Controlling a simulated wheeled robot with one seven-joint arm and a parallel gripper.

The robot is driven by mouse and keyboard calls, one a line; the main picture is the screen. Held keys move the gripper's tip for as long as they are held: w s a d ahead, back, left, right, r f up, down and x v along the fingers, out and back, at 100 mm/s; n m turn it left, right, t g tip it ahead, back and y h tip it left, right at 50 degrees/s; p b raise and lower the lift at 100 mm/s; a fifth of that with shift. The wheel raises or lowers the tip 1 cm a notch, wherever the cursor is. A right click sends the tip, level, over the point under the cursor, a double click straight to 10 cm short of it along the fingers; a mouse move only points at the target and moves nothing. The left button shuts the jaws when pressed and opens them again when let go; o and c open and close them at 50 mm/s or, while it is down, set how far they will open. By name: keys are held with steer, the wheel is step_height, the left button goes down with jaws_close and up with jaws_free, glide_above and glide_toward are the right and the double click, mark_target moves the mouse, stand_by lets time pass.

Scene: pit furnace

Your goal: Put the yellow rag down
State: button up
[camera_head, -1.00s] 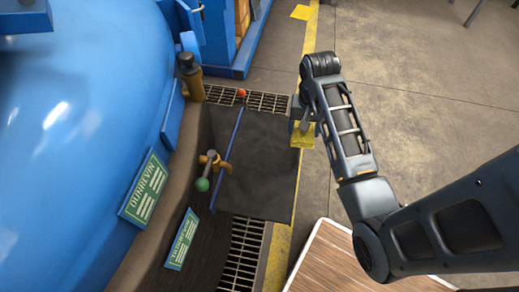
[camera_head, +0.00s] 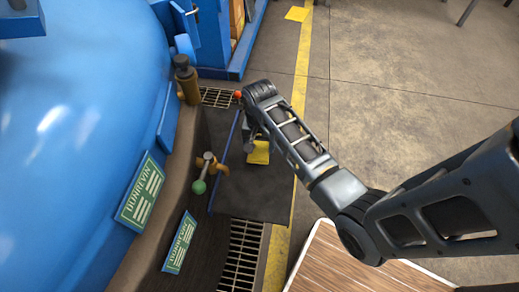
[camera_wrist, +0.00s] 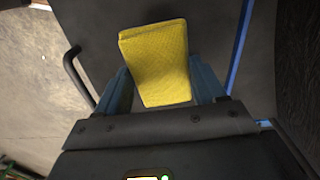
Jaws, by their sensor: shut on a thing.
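The yellow rag (camera_head: 258,153) is a folded, textured yellow cloth. It also shows in the wrist view (camera_wrist: 157,62), between the two blue fingers. My gripper (camera_wrist: 160,88) is shut on the rag and points down over the dark grey plate (camera_head: 262,194). In the head view my gripper (camera_head: 252,146) is partly hidden by my wrist. I cannot tell whether the rag touches the plate. A second yellow cloth-like square (camera_head: 297,14) lies on the floor at the top, by the yellow line.
A blue edge (camera_head: 224,162) runs along the plate's left side. A brass valve with a green knob (camera_head: 199,187) and a large blue vessel (camera_head: 75,110) stand to the left. Floor grating (camera_head: 240,255) and a wooden top (camera_head: 335,262) lie nearer. Most of the plate is clear.

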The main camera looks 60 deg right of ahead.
mark_target(260, 148)
steer(key=shift+f+p, duration=0.35)
steer(key=shift+f, duration=1.25)
steer(key=o, duration=0.9)
steer(key=shift+f, duration=0.1)
steer(key=shift+o, duration=0.2)
